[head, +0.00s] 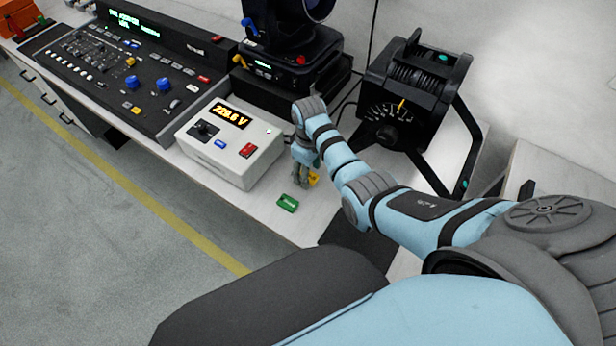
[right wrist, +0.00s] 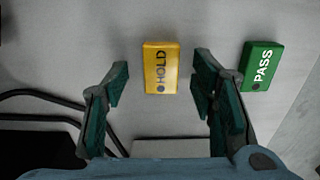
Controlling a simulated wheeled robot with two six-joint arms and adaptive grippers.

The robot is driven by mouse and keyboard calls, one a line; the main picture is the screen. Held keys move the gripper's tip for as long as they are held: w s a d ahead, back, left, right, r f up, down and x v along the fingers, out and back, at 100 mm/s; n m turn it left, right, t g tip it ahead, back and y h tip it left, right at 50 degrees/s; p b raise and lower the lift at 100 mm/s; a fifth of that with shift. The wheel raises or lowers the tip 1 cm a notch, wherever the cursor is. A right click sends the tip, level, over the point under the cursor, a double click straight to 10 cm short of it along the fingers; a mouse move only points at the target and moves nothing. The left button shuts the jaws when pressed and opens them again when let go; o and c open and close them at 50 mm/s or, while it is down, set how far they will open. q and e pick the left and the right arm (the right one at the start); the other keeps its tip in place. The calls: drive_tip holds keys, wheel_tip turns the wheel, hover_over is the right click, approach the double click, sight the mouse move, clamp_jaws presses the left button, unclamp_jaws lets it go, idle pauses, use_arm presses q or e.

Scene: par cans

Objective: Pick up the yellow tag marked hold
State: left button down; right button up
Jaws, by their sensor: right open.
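The yellow tag marked HOLD (right wrist: 161,68) lies flat on the light bench top in the right wrist view. It sits between and just beyond the fingertips of my right gripper (right wrist: 160,80), which is open and empty. In the head view a small part of the yellow tag (head: 313,179) shows beside my right gripper (head: 303,175), which covers the rest of it. The gripper points down over the tag; I cannot tell its exact height. My left gripper is not in view.
A green tag marked PASS (right wrist: 262,66) lies right of the yellow tag; the head view shows it near the bench's front edge (head: 288,203). A white meter box (head: 230,143) stands left of the gripper. A black lamp (head: 410,95) stands behind. Black cables (right wrist: 40,105) lie nearby.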

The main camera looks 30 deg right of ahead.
drive_tip(key=shift+f, duration=0.55)
drive_tip(key=shift+d+r, duration=0.1)
drive_tip(key=shift+s+r, duration=0.15)
drive_tip(key=shift+s, duration=0.15)
drive_tip(key=c, duration=0.3)
drive_tip(key=shift+r, duration=0.1)
drive_tip(key=c, duration=0.3)
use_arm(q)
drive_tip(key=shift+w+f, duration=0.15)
use_arm(e)
drive_tip(key=c, duration=0.4)
